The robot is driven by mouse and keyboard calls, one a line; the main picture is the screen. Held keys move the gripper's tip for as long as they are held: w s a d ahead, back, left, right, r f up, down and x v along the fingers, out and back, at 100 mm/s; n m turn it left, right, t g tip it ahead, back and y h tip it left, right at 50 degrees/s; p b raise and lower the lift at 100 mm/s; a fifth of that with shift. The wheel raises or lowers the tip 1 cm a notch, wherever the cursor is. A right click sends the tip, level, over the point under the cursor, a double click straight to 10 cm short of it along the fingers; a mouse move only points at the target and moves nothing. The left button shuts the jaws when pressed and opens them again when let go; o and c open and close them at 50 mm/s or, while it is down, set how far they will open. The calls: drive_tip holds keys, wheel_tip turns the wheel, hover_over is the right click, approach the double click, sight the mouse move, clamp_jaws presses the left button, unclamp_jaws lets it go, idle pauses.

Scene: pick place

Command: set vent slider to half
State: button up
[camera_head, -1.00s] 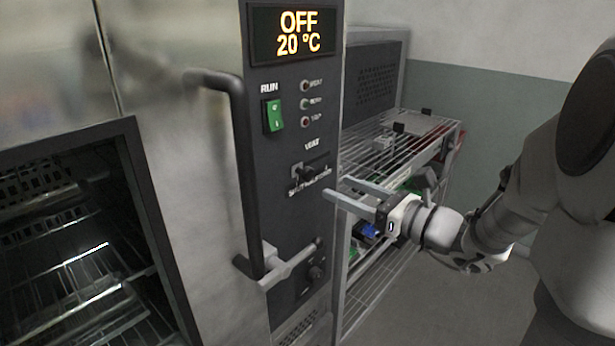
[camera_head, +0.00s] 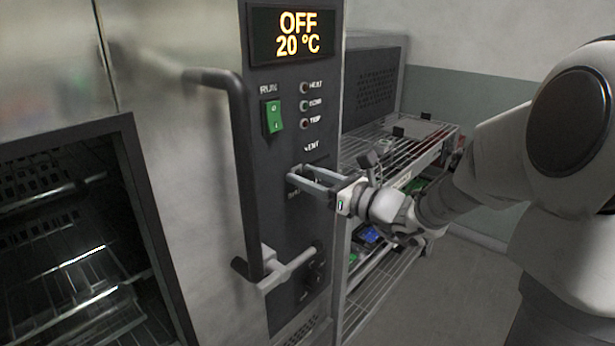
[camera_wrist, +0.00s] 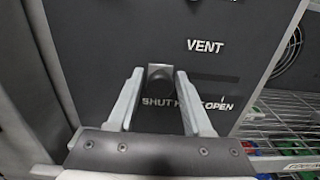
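The vent slider's dark knob (camera_wrist: 160,72) shows in the wrist view on the black panel, below the VENT label. It stands above the word SHUT, at the left of its slot, which runs right toward OPEN. My gripper (camera_wrist: 159,76) is open, with one finger on each side of the knob and a small gap visible at each side. In the head view my gripper (camera_head: 298,174) is at the panel and hides the slider and part of its lettering.
A large door handle (camera_head: 240,150) stands out from the oven left of my gripper. A green RUN switch (camera_head: 272,116) is above it, under a display (camera_head: 294,33) reading OFF 20 °C. A wire rack cart (camera_head: 405,150) stands to the right, close to my arm.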

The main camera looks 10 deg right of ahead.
clamp_jaws()
idle(1.1)
